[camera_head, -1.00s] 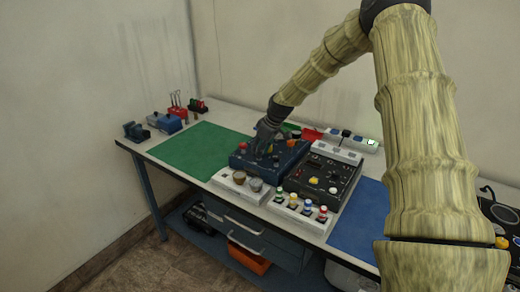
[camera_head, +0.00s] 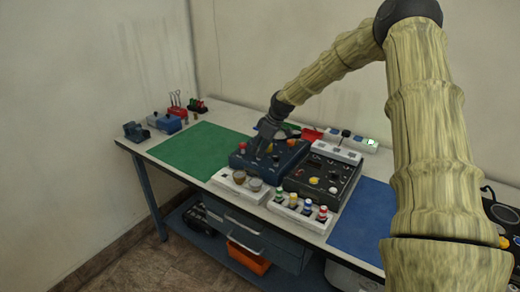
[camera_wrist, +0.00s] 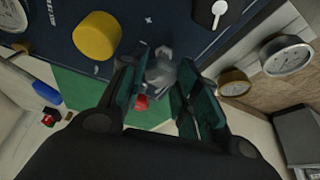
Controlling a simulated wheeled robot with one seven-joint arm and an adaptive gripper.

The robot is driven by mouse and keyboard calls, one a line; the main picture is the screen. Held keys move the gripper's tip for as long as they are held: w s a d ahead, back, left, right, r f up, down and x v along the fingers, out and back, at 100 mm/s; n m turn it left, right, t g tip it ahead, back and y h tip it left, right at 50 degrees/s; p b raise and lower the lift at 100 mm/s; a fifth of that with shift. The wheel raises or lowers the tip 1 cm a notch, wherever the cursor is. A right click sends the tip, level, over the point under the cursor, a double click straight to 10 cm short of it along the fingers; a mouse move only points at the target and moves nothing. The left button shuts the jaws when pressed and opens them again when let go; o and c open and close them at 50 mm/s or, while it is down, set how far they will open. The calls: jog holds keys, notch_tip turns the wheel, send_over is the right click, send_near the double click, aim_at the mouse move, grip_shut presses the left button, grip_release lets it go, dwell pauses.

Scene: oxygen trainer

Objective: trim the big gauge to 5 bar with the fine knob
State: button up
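My gripper (camera_wrist: 163,78) points at the dark blue panel (camera_wrist: 165,15), its two dark green fingers apart. A grey knob (camera_wrist: 161,66) lies between and just beyond the fingertips; whether they touch it, I cannot tell. A yellow knob (camera_wrist: 97,36) and a black knob with a white pointer (camera_wrist: 219,8) are on the same panel. Two round gauges stand at right: a larger white-faced one (camera_wrist: 287,55) and a smaller brown-rimmed one (camera_wrist: 234,83). Their readings are too small to tell. In the head view, my gripper (camera_head: 262,143) is over the blue panel (camera_head: 286,158), the gauges (camera_head: 246,180) in front.
A black panel (camera_head: 344,171) stands right of the blue one, with a white strip of coloured knobs (camera_head: 301,212) before it. The green mat (camera_head: 200,148) and blue mat (camera_head: 362,230) are clear. A red object (camera_wrist: 141,102) shows between my fingers.

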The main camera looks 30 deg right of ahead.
jog(key=o, duration=0.4)
jog(key=shift+v, duration=6)
jog(key=shift+d, duration=0.1)
